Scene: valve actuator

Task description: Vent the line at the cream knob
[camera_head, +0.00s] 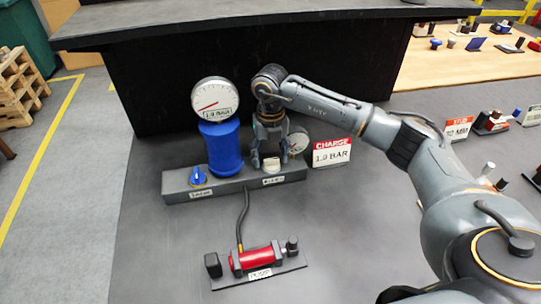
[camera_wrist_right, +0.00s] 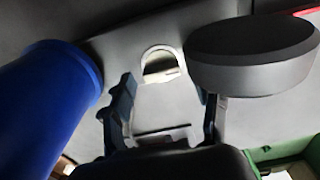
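The cream knob (camera_head: 271,165) sits on the right part of the grey manifold bar (camera_head: 232,185), above a small label. My right gripper (camera_head: 270,160) points down over it, with its fingers apart on either side of the knob. In the right wrist view the gripper (camera_wrist_right: 165,95) is open, and the pale knob (camera_wrist_right: 162,62) shows between and beyond the fingertips; I cannot tell whether they touch it. A large white gauge (camera_head: 214,98) stands above the blue cylinder (camera_head: 222,148), its red needle pointing lower left. My left gripper is not in view.
A blue knob (camera_head: 198,176) is on the bar's left end. A small gauge (camera_head: 298,143) and the "CHARGE 1.9 BAR" sign (camera_head: 332,152) stand close right of the gripper. A red pump (camera_head: 256,258) lies in front, joined by a hose (camera_head: 242,215).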

